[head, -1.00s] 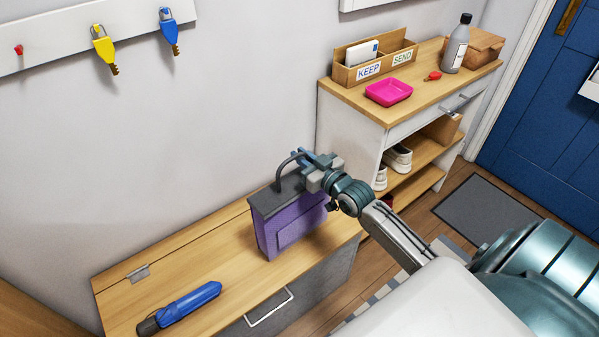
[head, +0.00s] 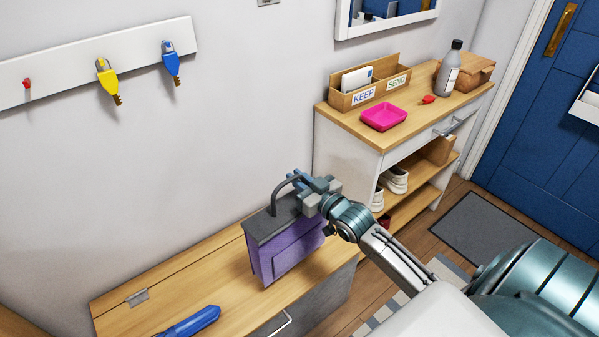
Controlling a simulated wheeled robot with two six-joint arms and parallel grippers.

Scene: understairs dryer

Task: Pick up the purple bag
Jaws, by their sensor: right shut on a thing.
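The purple bag (head: 290,256) has a dark grey top and a curved grey handle (head: 281,191). It is upright at the bench top, near the bench's right end. My right gripper (head: 309,187) is at the handle, above the bag's right part, and is shut on it. The fingertips are partly hidden by the gripper body. I cannot tell whether the bag's base touches the bench. My left gripper is out of view.
The wooden bench (head: 215,275) also bears a blue folded umbrella (head: 190,323). A shelf unit (head: 345,150) stands beyond, with a pink tray (head: 384,116), an organizer box (head: 378,88) and a grey bottle (head: 449,68). Keys (head: 107,80) hang on the wall rail. A mat (head: 485,231) lies by the blue door.

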